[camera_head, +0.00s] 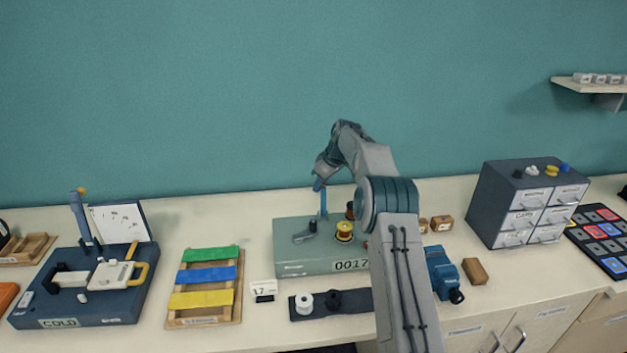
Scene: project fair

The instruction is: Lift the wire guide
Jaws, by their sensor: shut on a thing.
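A grey-green box (300,262) marked 0017 stands in the middle of the counter. On its top are a yellow spool (344,231), a grey lever with a dark knob (306,234), and a slim blue upright piece (323,204), which looks like the wire guide. My gripper (319,186) points down at the top of this piece and is shut on it. The jaws are very small in view. I cannot tell whether the foot of the guide touches the box. My arm hides the right part of the box.
A dark strip with white and black spools (305,303) lies in front of the box. A board with green, blue and yellow bars (207,274) and a dark blue machine (110,305) stand left. A blue device (440,272) and a drawer cabinet (528,203) stand right.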

